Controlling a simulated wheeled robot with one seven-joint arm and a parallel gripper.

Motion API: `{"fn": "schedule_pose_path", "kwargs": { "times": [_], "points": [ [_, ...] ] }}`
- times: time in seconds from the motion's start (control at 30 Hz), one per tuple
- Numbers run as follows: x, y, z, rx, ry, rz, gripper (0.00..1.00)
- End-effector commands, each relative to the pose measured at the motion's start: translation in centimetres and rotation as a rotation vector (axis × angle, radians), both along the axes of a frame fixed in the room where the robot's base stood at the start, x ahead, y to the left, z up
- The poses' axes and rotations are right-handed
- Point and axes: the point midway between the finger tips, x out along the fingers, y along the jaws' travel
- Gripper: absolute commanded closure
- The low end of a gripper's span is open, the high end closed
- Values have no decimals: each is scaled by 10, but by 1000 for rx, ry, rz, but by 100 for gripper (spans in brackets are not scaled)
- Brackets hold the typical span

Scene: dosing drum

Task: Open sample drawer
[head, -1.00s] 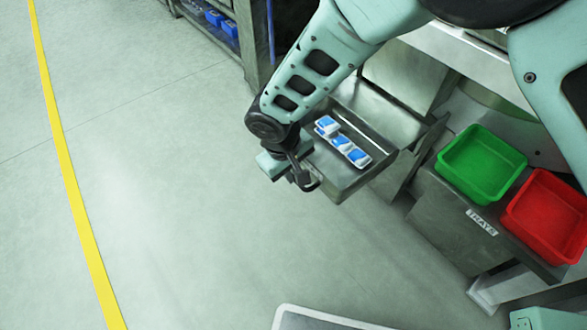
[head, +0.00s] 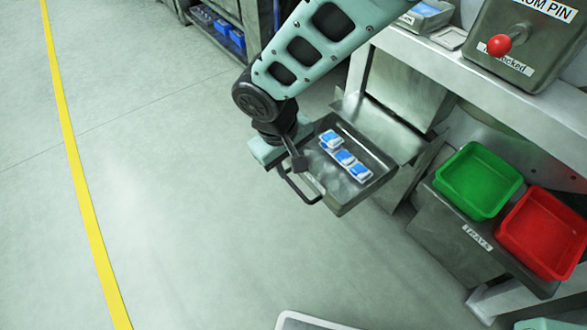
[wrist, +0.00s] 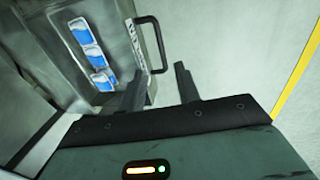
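The metal sample drawer (head: 345,204) is pulled out from the cabinet, with several blue-and-white packs (head: 345,158) inside. Its dark bar handle (head: 303,193) is on the front face. The wrist view also shows the drawer (wrist: 122,25), the packs (wrist: 90,52) and the handle (wrist: 163,48). My gripper (wrist: 160,86) is open, with a clear gap between its two fingers. The handle lies just beyond the fingertips and does not look gripped. In the head view my gripper (head: 297,165) is close beside the drawer front; my wrist hides part of that corner.
A green tray (head: 478,182) and a red tray (head: 545,233) stand on a shelf labelled TRAYS at right. A box with a red knob (head: 499,45) sits on the bench above. Open floor lies left, crossed by a yellow line (head: 75,170).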

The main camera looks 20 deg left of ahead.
Motion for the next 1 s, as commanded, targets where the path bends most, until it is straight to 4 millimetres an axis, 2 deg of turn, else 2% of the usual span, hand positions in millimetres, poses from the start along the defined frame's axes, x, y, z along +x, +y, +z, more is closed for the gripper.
{"fn": "schedule_pose_path", "kwargs": {
  "times": [0.03,0.1,0.33,0.5,1.0],
  "points": [
    [-2,2,17,2,-2,2,67],
    [-4,4,30,2,-2,3,67],
    [-9,7,61,0,0,2,67],
    [-11,8,68,0,0,1,67],
    [-10,8,68,0,0,1,67]
  ]
}}
